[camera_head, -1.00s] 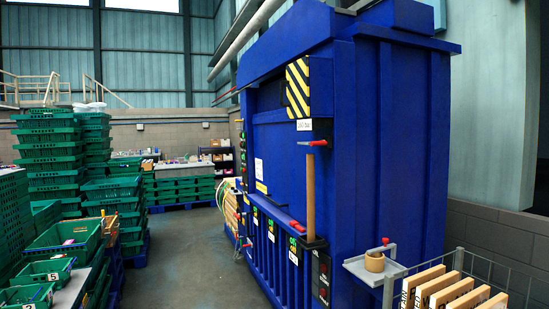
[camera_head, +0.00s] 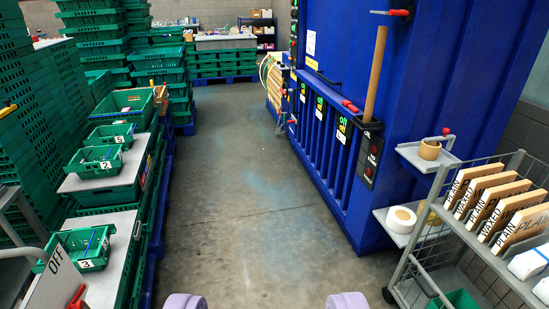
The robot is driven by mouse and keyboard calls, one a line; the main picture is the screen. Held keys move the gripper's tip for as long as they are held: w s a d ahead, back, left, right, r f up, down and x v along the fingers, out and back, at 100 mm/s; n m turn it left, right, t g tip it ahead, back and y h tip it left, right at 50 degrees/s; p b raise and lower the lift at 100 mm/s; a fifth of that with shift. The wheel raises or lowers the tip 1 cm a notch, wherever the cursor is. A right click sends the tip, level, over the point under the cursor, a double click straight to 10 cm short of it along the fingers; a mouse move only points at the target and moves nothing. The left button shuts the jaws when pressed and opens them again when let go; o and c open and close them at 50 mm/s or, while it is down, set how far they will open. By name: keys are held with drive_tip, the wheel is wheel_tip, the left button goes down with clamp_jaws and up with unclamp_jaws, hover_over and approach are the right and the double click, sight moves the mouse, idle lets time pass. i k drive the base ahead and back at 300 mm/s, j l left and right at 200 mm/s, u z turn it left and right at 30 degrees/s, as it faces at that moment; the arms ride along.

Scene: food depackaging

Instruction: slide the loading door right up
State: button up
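The big blue machine (camera_head: 440,90) stands at the right. In view are its lower front, with a ribbed grille, and its right side; its top is cut off. The black-and-yellow striped part high on its front is out of the picture. A flat blue front panel (camera_head: 325,60) with a white notice shows above the grille; I cannot tell whether it is the loading door or how far up the door is.
A wooden pole (camera_head: 376,75) stands upright at the machine's corner, by a red-handled tool (camera_head: 392,12). A wire trolley (camera_head: 452,215) with labelled boards is at right. Green crates (camera_head: 112,170) and a grey-topped bench line the left. The floor (camera_head: 235,190) between is clear.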

sight(341, 35)
drive_tip(key=i, duration=5.05)
drive_tip(key=i+z, duration=0.15)
drive_tip(key=i, duration=0.5)
drive_tip(key=i+j+z, duration=0.15)
drive_tip(key=i, duration=0.55)
